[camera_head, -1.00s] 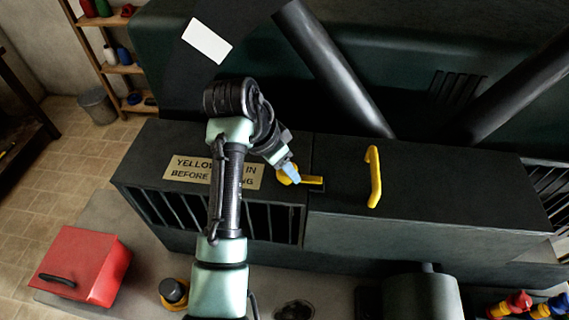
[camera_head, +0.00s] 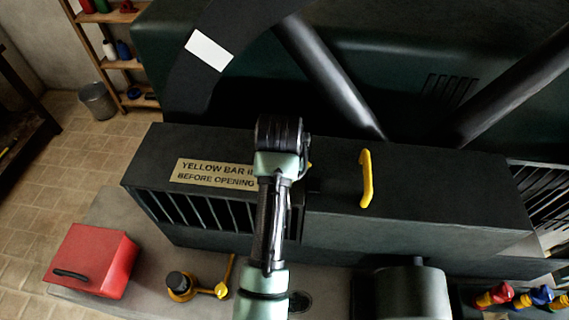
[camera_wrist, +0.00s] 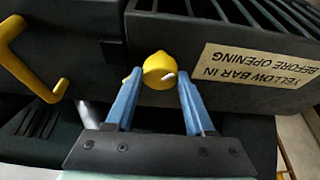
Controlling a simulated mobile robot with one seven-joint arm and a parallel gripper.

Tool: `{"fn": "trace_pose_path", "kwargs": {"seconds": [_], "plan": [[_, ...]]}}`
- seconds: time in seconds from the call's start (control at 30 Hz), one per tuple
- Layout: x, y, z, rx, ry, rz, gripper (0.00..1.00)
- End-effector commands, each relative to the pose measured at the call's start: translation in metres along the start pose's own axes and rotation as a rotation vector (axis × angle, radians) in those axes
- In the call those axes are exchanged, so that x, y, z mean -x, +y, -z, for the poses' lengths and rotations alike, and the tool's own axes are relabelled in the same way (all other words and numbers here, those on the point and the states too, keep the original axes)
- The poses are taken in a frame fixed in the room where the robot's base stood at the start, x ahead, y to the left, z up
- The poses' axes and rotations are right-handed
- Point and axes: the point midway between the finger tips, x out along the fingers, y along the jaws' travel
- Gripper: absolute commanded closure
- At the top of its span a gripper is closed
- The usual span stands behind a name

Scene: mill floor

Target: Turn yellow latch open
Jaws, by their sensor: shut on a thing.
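The yellow latch (camera_wrist: 157,66) shows in the wrist view as a round yellow knob on the dark housing, beside the gap between its two parts. My gripper (camera_wrist: 159,77) has its two blue fingers on either side of the knob and is shut on it. In the head view my arm covers most of the latch and my fingers; only a small yellow bit (camera_head: 309,166) shows right of my wrist. The angle of the latch's bar cannot be made out.
A yellow handle (camera_head: 366,178) stands on the cover right of the latch. A sign (camera_head: 212,172) reads YELLOW BAR IN BEFORE OPENING. A red box (camera_head: 92,258) and a yellow-and-black item (camera_head: 180,286) sit on the ledge in front. Dark struts (camera_head: 330,75) rise behind.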

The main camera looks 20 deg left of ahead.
Motion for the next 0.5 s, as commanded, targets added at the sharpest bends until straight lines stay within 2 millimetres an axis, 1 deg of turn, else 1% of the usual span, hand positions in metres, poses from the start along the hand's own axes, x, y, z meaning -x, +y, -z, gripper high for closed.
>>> {"fn": "trace_pose_path", "kwargs": {"seconds": [0.03,0.5], "plan": [[0.0027,0.0019,0.0014,0.039,0.001,0.017,1.00],[0.0002,0.0042,0.0019,0.439,0.002,0.182,1.00]]}}
